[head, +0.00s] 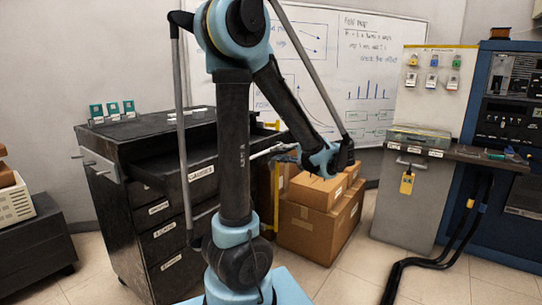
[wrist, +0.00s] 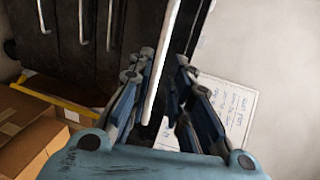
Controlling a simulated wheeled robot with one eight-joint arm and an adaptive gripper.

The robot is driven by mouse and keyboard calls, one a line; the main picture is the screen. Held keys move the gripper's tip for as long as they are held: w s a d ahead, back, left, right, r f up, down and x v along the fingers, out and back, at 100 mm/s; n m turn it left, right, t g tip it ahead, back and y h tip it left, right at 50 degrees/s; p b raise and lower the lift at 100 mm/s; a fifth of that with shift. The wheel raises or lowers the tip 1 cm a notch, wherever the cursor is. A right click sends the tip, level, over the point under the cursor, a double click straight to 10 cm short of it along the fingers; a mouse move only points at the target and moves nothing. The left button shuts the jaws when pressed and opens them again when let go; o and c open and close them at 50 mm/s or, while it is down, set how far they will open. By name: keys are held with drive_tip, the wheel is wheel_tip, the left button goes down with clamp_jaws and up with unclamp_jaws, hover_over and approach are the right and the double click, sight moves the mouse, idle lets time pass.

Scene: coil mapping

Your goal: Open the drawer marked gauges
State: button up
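The black drawer cabinet (head: 128,215) stands left of centre in the head view. Its top drawer (head: 201,173), whose label appears to read gauges, stands out from the cabinet, with its dark inside showing. A pale bar handle (head: 268,151) runs along its front, partly hidden by my arm. My gripper (head: 284,153) is at the right end of this handle. In the wrist view the handle (wrist: 163,60) passes between the two fingers of my gripper (wrist: 165,58). The fingers look apart, with a dark gap on the handle's right side.
Lower labelled drawers (head: 160,208) look shut. Cardboard boxes (head: 317,215) stand on the floor right of the cabinet, near my gripper. A grey bench (head: 408,200) with a yellow tag is at right, with black cables (head: 440,258) on the floor. A whiteboard (head: 370,60) hangs behind.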

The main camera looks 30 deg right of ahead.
drive_tip(key=shift+v, duration=1.6)
